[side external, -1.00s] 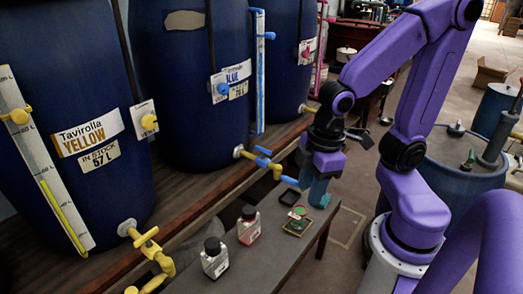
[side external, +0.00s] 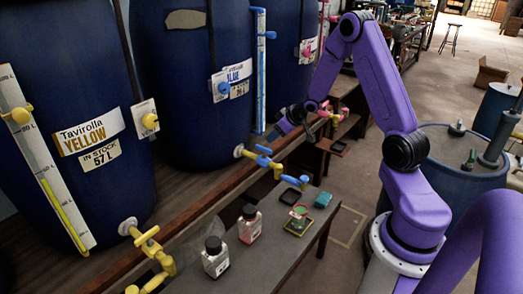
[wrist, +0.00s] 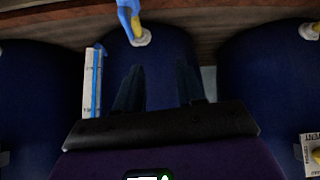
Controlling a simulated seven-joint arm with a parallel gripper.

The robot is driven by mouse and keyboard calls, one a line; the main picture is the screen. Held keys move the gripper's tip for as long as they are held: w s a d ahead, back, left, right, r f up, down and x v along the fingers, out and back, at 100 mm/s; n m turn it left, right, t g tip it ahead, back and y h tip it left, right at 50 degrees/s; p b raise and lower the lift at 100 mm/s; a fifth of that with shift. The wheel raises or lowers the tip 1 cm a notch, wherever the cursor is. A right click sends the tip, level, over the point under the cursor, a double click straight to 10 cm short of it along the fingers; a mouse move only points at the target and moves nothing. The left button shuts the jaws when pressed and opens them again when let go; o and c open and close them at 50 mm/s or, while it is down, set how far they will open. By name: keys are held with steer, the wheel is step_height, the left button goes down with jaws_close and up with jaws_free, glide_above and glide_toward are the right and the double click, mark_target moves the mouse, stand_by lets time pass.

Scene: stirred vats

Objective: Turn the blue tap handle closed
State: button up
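The blue tap handle (side external: 263,150) sits on a yellow pipe tap (side external: 272,166) that comes out of the lower part of the middle blue drum (side external: 190,70). A second blue piece (side external: 292,180) is lower on the same tap. My gripper (side external: 275,132) is just above and behind the tap, in front of the drum, apart from the handle. In the wrist view, the blue handle (wrist: 127,15) is at the top edge, partly cut off, beyond the fingers. My two fingers (wrist: 158,88) are apart with nothing between them.
A yellow tap (side external: 147,245) stands on the left drum, and a pink-handled tap (side external: 335,113) is farther back. A wooden ledge (side external: 200,196) runs below the drums.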

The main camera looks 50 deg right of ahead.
steer(key=m+t, duration=0.1)
glide_toward(261, 149)
steer(key=x, duration=1)
steer(key=shift+w+d+f, duration=0.15)
steer(key=shift+d+f, duration=0.1)
steer(key=shift+d, duration=0.05)
steer(key=shift+c, duration=0.3)
jaws_close()
